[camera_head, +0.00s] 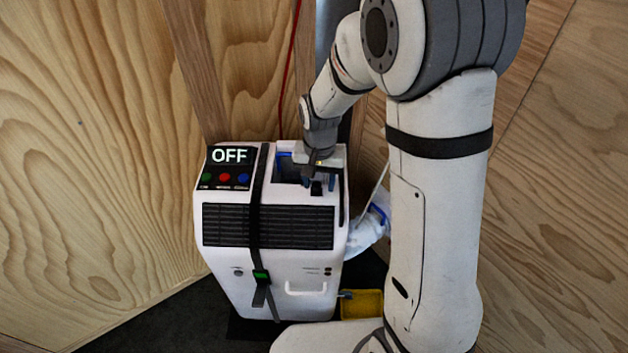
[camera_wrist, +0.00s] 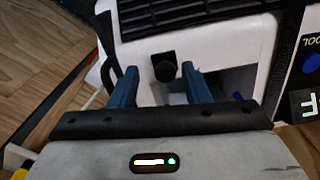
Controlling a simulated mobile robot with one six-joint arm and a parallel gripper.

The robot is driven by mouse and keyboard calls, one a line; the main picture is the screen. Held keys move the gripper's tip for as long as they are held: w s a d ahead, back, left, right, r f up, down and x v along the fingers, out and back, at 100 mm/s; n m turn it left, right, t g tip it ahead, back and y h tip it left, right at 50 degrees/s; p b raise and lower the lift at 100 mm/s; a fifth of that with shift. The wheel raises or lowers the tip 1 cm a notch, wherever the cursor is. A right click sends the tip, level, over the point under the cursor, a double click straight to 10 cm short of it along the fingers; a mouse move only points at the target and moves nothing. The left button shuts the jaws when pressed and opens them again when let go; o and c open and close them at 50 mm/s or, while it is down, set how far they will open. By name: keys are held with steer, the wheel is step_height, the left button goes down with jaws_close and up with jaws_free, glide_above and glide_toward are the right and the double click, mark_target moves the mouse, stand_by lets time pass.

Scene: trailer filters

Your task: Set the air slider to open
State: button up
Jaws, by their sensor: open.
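The air slider appears to be the black knob (camera_wrist: 165,71) on the white top of the machine; it also shows small in the head view (camera_head: 316,188). My gripper (camera_wrist: 158,76) is open, its two blue fingers pointing toward the knob, one on each side of it with gaps. Whether the fingertips are level with the knob or above it I cannot tell. In the head view my gripper (camera_head: 317,178) is over the right part of the machine's top. The white machine (camera_head: 222,268) stands upright, and its display (camera_head: 229,156) reads OFF.
A black strap (camera_head: 256,212) runs down the machine's front. A dark recess (camera_head: 287,170) lies beside my gripper. Green, red and blue buttons sit below the display. Wooden walls (camera_head: 80,150) stand close around, and a yellow container (camera_head: 362,303) is at the lower right.

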mark_target(319, 185)
steer(key=shift+r+p, duration=0.55)
steer(key=shift+r, duration=3.35)
steer(key=shift+d+r, duration=0.1)
steer(key=shift+r, duration=0.05)
steer(key=s+d+r+n+t+p, duration=0.1)
steer(key=s+d+r+p, duration=0.3)
steer(key=s+r, duration=0.4)
steer(key=s+d+r+n+t+p, duration=0.1)
steer(key=s+d+r+p, duration=0.3)
steer(key=s+r, duration=0.4)
steer(key=shift+s+d+r+n+t, duration=0.35)
steer(key=shift+s+d, duration=0.2)
steer(key=shift+d, duration=0.35)
steer(key=shift+f, duration=0.15)
steer(key=shift+c, duration=0.7)
